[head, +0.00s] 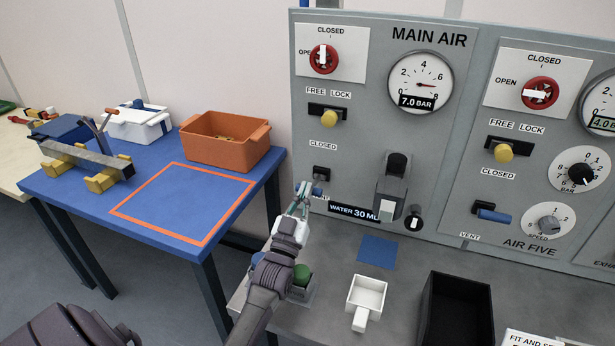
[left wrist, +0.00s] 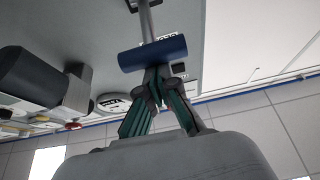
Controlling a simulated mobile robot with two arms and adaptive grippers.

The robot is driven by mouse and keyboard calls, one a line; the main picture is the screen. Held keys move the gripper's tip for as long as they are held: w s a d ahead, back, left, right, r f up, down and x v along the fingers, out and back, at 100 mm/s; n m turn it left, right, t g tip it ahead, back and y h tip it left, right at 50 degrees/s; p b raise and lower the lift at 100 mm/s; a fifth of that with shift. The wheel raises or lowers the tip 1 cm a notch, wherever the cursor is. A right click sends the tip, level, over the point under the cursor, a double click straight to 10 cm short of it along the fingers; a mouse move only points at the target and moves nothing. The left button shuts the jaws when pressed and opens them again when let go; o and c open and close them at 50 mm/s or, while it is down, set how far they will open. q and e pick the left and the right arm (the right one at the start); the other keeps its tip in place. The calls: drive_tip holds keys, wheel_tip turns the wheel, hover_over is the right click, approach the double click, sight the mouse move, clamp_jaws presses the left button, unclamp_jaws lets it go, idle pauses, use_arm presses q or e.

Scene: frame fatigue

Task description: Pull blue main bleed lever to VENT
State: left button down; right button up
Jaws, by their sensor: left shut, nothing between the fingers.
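The blue main bleed lever (head: 317,190) is at the lower left of the MAIN AIR panel, below its dark mount and the CLOSED label. Its lower surroundings, including the VENT label, are mostly hidden by my gripper. In the left wrist view its blue cylindrical handle (left wrist: 152,54) sits across a grey rod. My left gripper (head: 304,190) is shut and empty, its fingertips right beside the handle. In the left wrist view the fingertips (left wrist: 160,78) meet the handle's edge in the picture; I cannot tell whether they touch it. My right gripper is not in view.
The AIR FIVE panel has a similar blue lever (head: 494,216). A dark filter unit (head: 392,185) projects from the panel to the right. Below are a green button (head: 302,274), a white scoop (head: 366,300) and a black bin (head: 457,310). A blue table (head: 60,188) stands left.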

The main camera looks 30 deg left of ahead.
use_arm(q)
drive_tip(key=s+d+f, duration=0.1)
drive_tip(key=s+d, duration=0.2)
drive_tip(key=s, duration=1.1)
drive_tip(key=shift+s+d+f, duration=0.15)
drive_tip(key=shift+d, duration=0.05)
